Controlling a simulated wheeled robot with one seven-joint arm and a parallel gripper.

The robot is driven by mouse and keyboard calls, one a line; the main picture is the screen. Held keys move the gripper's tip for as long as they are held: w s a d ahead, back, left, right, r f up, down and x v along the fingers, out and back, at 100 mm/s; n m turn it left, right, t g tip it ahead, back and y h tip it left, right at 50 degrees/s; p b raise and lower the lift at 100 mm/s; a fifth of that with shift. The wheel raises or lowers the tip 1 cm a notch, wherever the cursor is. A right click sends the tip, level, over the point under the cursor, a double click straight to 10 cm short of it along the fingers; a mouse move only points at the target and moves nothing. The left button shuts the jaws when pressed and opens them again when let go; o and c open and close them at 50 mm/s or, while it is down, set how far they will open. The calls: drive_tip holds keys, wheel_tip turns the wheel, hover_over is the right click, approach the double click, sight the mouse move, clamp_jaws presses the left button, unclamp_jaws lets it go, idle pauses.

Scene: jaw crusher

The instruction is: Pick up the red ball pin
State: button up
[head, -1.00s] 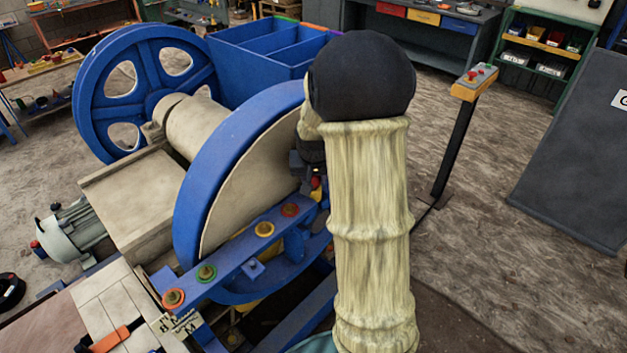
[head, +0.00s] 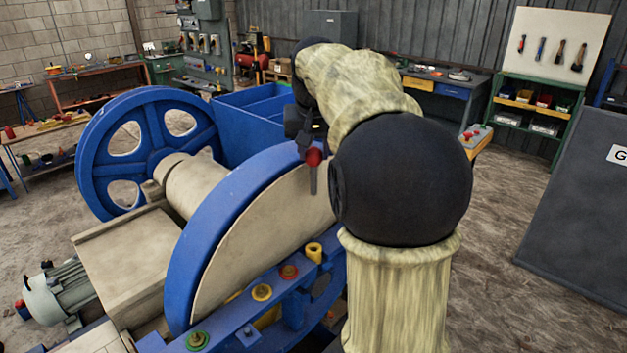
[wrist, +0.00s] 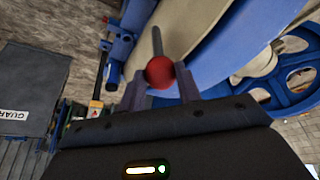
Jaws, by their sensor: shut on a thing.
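The red ball pin (head: 313,157) has a round red head and a thin grey shaft. In the head view it hangs with the shaft pointing down, in front of the beige face of the blue-rimmed wheel. My gripper (head: 308,143) is shut on its red head, high above the blue rail. In the wrist view the red head (wrist: 159,73) sits between the two fingers (wrist: 161,85), and the shaft points away from the gripper. A yellow socket (head: 314,252) stands on the rail below, with a dark opening and nothing seen in it.
The blue rail (head: 270,310) carries red, yellow and green ringed fittings. The large blue-rimmed wheel (head: 220,220) is close beside the held pin. A blue bin (head: 245,125) stands behind. A grey panel (head: 580,215) stands at right, with open floor before it.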

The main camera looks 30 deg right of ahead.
drive_tip(key=shift+r, duration=1.7)
